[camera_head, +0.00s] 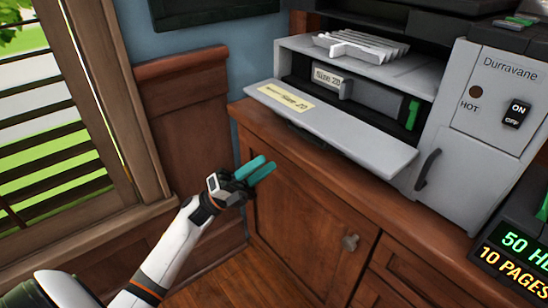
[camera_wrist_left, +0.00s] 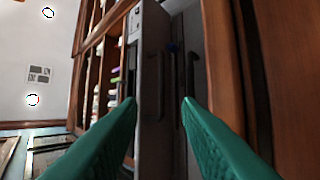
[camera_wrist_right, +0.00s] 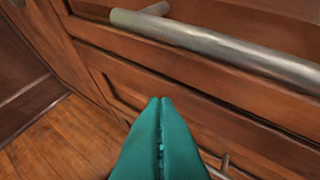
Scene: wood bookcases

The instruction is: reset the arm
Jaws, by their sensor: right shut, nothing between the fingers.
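My left gripper (camera_head: 267,168) reaches in from the left, in front of the wooden cabinet and below the printer's lowered front flap (camera_head: 345,140). Its teal fingers are spread apart and empty, and they also show in the left wrist view (camera_wrist_left: 160,110). My right gripper (camera_wrist_right: 160,102) shows only in the right wrist view. Its teal fingers are shut together with nothing between them, in front of wooden drawer fronts and below a metal bar handle (camera_wrist_right: 225,45). My right arm is not visible in the head view.
The grey printer (camera_head: 487,110) stands on the wooden cabinet (camera_head: 300,195), its flap sticking out over the front edge. A cabinet knob (camera_head: 350,242) sticks out at the lower right. A shuttered window (camera_head: 50,130) is at the left. Wood floor (camera_head: 205,285) shows below.

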